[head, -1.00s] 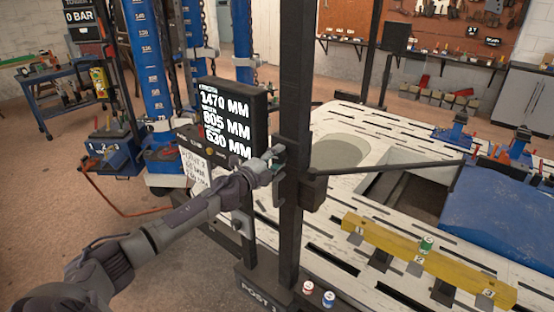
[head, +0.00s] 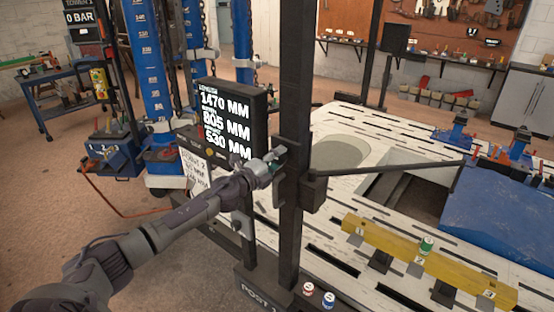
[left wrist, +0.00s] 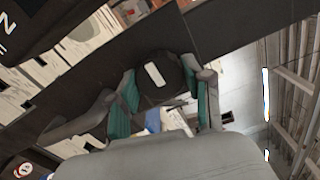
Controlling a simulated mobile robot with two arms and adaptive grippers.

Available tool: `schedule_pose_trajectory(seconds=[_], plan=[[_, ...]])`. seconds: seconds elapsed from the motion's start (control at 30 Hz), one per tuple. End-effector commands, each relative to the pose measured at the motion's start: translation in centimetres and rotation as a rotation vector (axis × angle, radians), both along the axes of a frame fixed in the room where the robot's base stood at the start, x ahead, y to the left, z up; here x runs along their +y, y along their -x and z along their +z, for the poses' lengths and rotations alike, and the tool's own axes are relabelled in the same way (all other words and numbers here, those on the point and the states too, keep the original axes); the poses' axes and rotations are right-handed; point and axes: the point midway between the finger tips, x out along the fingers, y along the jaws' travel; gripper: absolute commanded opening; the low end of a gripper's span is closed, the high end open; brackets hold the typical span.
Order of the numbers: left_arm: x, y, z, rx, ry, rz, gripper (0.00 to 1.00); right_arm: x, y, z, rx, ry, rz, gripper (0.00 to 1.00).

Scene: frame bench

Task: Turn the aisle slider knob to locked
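The aisle slider knob (left wrist: 163,88) is a dark round knob with a white bar mark, on the dark upright post (head: 293,90). In the left wrist view the mark runs roughly across the post's length. My left gripper (head: 277,163) is at the post in the head view. In the left wrist view its teal-padded fingers (left wrist: 158,82) are spread, one on each side of the knob. I cannot tell whether the pads touch it. In the head view the gripper and post hide the knob. My right gripper is not in view.
A black measurement display (head: 226,115) stands just left of the post. A slider block (head: 313,190) with a dark pointer arm (head: 390,170) juts right over the slotted bench (head: 350,285). Two small cans (head: 328,299) sit by the post's foot. A yellow beam (head: 390,245) lies right.

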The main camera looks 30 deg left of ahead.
Motion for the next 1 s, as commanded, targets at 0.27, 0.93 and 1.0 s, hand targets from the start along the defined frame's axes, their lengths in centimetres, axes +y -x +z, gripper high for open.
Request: schedule_pose_trajectory(seconds=[0.27,0.93,1.0], plan=[[0.0,0.0,0.0,0.001,0.002,0.000,0.74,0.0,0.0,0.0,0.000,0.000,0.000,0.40],[0.5,7.3,-0.3,0.006,0.002,-0.002,0.74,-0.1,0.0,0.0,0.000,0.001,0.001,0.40],[0.6,8.4,-0.3,0.005,0.004,-0.001,0.74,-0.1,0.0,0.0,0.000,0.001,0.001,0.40]])
